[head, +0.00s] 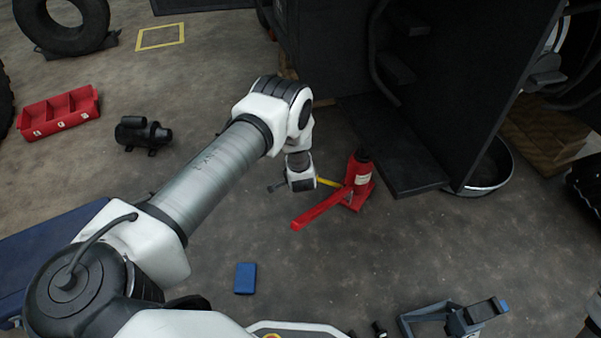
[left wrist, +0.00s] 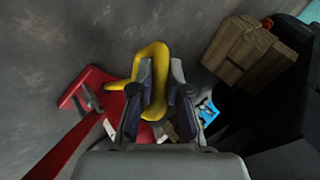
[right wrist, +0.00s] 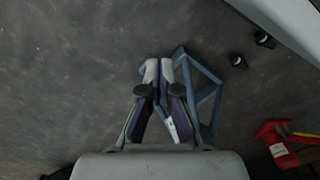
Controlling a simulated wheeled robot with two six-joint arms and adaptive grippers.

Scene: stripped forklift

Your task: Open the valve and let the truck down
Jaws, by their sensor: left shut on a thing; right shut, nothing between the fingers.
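A red bottle jack (head: 362,168) stands on the floor beside the dark forklift body (head: 450,85). A red bar (head: 318,210) slopes from it towards the lower left. A yellow lever (head: 328,183) is at the jack's left side. My left gripper (left wrist: 160,85) is shut on the yellow lever (left wrist: 152,52); in the head view my arm partly hides this grip. The jack also shows in the right wrist view (right wrist: 278,140). My right gripper (right wrist: 160,70) is shut and empty, above a blue-grey frame (right wrist: 207,95). The valve itself is not clearly visible.
A red bin (head: 58,112) and a black motor (head: 142,133) are at the left. A small blue box (head: 245,278) lies on the floor. A round pan (head: 490,170) and wooden pallet (head: 545,135) are at the right.

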